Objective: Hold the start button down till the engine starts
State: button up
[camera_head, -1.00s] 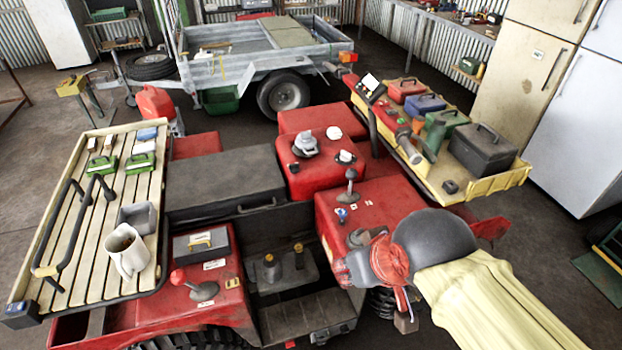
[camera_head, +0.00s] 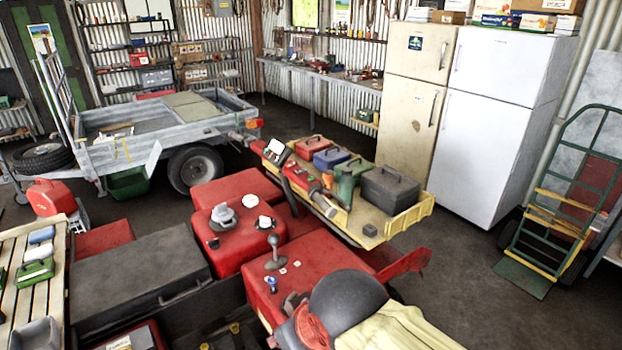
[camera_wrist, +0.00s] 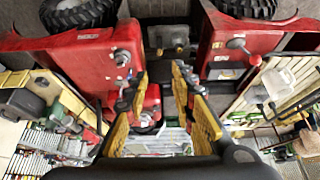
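I cannot tell which part is the start button. In the wrist view my gripper (camera_wrist: 157,75) is open, its yellow and black fingers spread apart with nothing visibly held. Red quad bodywork (camera_wrist: 88,55) lies beyond the fingers. In the head view my gripper's fingers cannot be made out.
A yellow rack (camera_head: 410,222) carries several toolboxes and a grey case (camera_head: 390,188). A slatted rack (camera_head: 50,280) is at left. A trailer (camera_head: 110,115) stands behind, fridges (camera_head: 490,125) at the back right, a hand truck (camera_head: 560,215) at right.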

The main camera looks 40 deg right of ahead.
jog(key=shift+c, duration=1.2)
grip_shut()
